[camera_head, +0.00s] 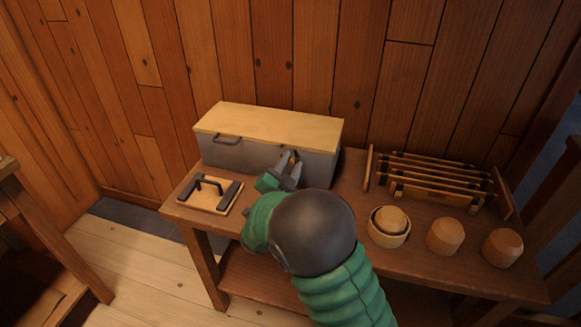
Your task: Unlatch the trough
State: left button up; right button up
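The trough (235,154) is a long grey box with a pale wooden lid (270,124), standing at the back left of the table against the wall. The lid lies flat and closed. A dark handle (227,140) shows on the left of its front. A small brownish latch part (290,157) shows on the front, right of the middle. My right gripper (289,165) is at this latch part, its grey fingers pointing up at the trough's front. Whether they grip it is too small to tell. My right arm hides the table below. My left gripper is not in view.
A wooden board with a dark handle (209,194) lies on the table, front left. At the right stand a slatted wooden rack (430,180), a round bowl with a wooden piece in it (387,238), and two turned wooden pieces (445,236). The table (345,183) is bare between trough and rack.

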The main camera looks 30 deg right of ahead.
jog(key=shift+a+r, duration=0.1)
jog(key=shift+a, duration=0.05)
jog(key=shift+c, duration=0.4)
grip_shut()
jog(key=shift+r+p, duration=0.2)
jog(key=shift+p, duration=0.55)
jog(key=shift+f+n, duration=0.25)
jog(key=shift+n, duration=0.05)
jog(key=shift+o, duration=0.4)
grip_release()
jog(key=shift+r, duration=0.1)
jog(key=p+v, duration=0.2)
jog(key=v, duration=1.4)
jog(key=shift+s+a+p, duration=0.2)
jog(key=shift+a+p, duration=0.1)
jog(key=shift+p, duration=0.1)
